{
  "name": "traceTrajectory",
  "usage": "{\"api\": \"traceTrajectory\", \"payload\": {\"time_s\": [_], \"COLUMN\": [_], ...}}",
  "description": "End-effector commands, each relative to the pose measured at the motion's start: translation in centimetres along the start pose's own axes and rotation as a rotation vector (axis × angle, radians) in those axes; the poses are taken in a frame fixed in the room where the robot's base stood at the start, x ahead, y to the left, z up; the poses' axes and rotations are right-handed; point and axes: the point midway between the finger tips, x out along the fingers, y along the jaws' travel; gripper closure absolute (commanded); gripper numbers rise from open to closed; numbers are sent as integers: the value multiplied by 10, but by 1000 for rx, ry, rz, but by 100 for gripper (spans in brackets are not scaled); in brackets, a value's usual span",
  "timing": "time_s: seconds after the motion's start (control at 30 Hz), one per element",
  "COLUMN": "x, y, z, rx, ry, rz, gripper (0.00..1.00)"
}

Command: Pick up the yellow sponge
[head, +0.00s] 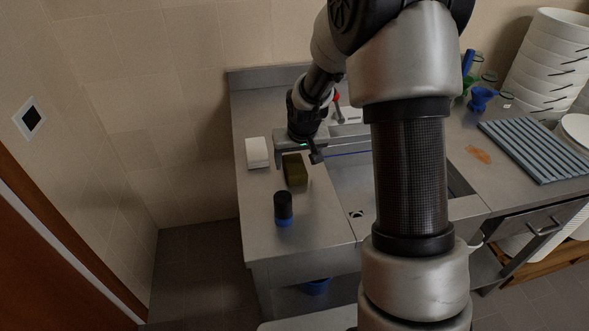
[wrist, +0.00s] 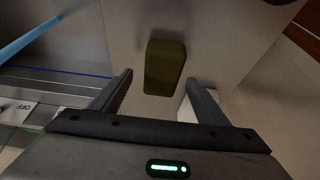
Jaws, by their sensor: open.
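The yellow sponge (head: 295,171) looks dark olive and lies on the steel counter left of the sink basin. In the wrist view the sponge (wrist: 165,66) lies ahead of the fingers, roughly centred between them, with a gap on each side. My gripper (head: 298,154) is over the counter at the sponge's far end. In the wrist view my gripper (wrist: 158,81) is open, with nothing between its fingers. I cannot tell its exact height above the sponge.
A white block (head: 257,152) lies left of the sponge. A black cylinder with a blue base (head: 283,208) stands in front of it. The sink basin (head: 350,190) is to the right, partly hidden by my arm. A ribbed blue-grey mat (head: 540,147) and stacked white bowls (head: 545,65) are farther right.

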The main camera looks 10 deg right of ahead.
Motion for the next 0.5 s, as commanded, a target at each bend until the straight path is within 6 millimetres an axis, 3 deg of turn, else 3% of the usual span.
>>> {"api": "traceTrajectory", "payload": {"time_s": [0.2,0.5], "x": [29,32], "y": [-3,-3], "z": [0,0], "rx": [0,0], "ry": [-1,0], "rz": [0,0], "gripper": [31,31]}}
